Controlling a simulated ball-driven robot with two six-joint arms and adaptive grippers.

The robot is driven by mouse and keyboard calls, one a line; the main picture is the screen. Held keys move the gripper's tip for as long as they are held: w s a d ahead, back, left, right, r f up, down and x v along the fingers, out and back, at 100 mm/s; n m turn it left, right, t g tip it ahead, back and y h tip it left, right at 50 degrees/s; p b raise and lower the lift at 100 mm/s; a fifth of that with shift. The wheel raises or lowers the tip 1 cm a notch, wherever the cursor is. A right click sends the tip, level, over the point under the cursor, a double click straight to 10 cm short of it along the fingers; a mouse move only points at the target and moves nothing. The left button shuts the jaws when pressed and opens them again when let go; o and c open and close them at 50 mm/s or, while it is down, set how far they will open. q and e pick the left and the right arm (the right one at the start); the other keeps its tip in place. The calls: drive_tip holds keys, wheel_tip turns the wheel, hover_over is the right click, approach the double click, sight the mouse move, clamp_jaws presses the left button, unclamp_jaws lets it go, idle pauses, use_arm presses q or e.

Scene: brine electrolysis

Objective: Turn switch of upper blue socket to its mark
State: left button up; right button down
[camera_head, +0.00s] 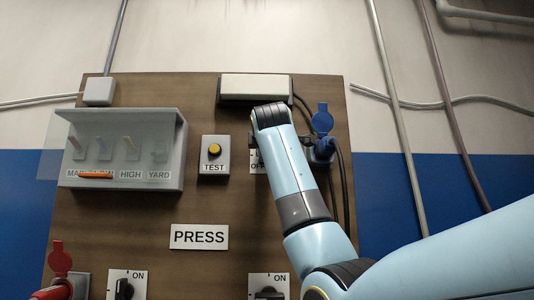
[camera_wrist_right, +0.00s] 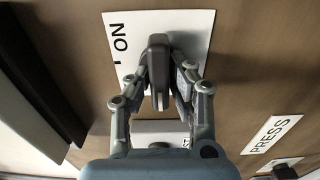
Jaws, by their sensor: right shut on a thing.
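The upper blue socket (camera_head: 323,150) with its raised blue lid (camera_head: 322,118) is at the right side of the brown board, a plug and cable in it. Its switch plate (camera_head: 254,163) is mostly behind my right arm in the head view. In the right wrist view the dark switch knob (camera_wrist_right: 158,45) stands before a white plate (camera_wrist_right: 188,28) marked ON, with a short black mark beside the letters. My right gripper (camera_wrist_right: 162,82) is shut on the knob, one finger on each side. My left gripper is not in view.
A TEST box with a yellow button (camera_head: 214,150) and a grey lever box (camera_head: 120,150) are left of my arm. Below are a PRESS sign (camera_head: 199,237), a red socket (camera_head: 58,285) and two lower ON switches (camera_head: 127,284). A white box (camera_head: 254,87) is above.

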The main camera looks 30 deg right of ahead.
drive_tip(key=c, duration=1.2)
unclamp_jaws()
drive_tip(key=shift+c, duration=0.2)
drive_tip(key=v, duration=1.2)
drive_tip(key=shift+f, duration=0.1)
